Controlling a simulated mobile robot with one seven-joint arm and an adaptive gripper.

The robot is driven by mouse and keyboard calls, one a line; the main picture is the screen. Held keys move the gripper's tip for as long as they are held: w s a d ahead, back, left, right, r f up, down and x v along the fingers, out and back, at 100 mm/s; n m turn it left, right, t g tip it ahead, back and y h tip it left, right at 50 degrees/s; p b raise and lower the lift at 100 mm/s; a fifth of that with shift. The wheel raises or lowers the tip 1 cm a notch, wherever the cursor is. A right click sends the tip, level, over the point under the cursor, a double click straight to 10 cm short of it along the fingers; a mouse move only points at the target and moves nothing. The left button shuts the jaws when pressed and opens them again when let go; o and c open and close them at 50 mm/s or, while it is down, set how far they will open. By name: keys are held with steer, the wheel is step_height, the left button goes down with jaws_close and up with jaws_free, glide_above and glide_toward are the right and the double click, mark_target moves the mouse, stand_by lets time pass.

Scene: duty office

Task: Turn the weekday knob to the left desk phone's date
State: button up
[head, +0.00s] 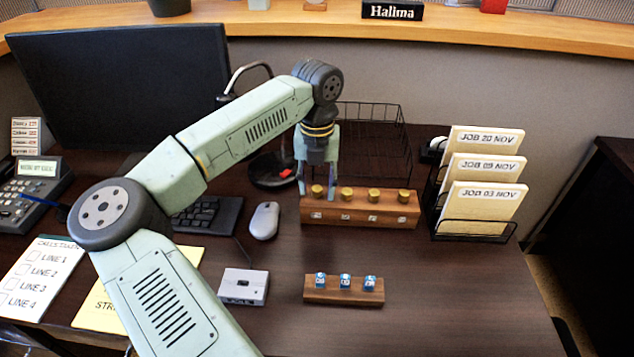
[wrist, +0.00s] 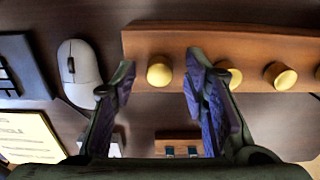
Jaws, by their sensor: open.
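A wooden block (head: 360,215) with a row of several brass knobs stands on the desk, and small pale labels below the knobs are too small to read. My gripper (head: 317,190) is open over the block's left end. In the wrist view the leftmost knob (wrist: 159,70) sits between and just beyond my two fingertips (wrist: 158,85), with space on both sides. I cannot tell which knob is the weekday one. A desk phone (head: 38,190) stands at the far left; its lit display (head: 40,168) shows text I cannot read surely.
A smaller wooden block (head: 343,297) with three blue pieces lies in front. A mouse (head: 264,220), keyboard (head: 208,214) and grey box (head: 243,286) are to the left. A wire basket (head: 375,140) stands behind. A rack of job cards (head: 480,228) stands right.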

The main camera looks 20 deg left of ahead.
steer(key=shift+c, duration=0.5)
jaws_close()
steer(key=shift+m+b, duration=0.3)
steer(key=shift+b, duration=0.05)
steer(key=m+b, duration=0.2)
steer(key=shift+f+m, duration=0.1)
steer(key=shift+m, duration=0.2)
steer(key=m+b, duration=0.2)
steer(key=m, duration=0.3)
steer(key=shift+m, duration=0.3)
steer(key=m+b, duration=0.1)
steer(key=m, duration=0.3)
steer(key=shift+m, duration=2.5)
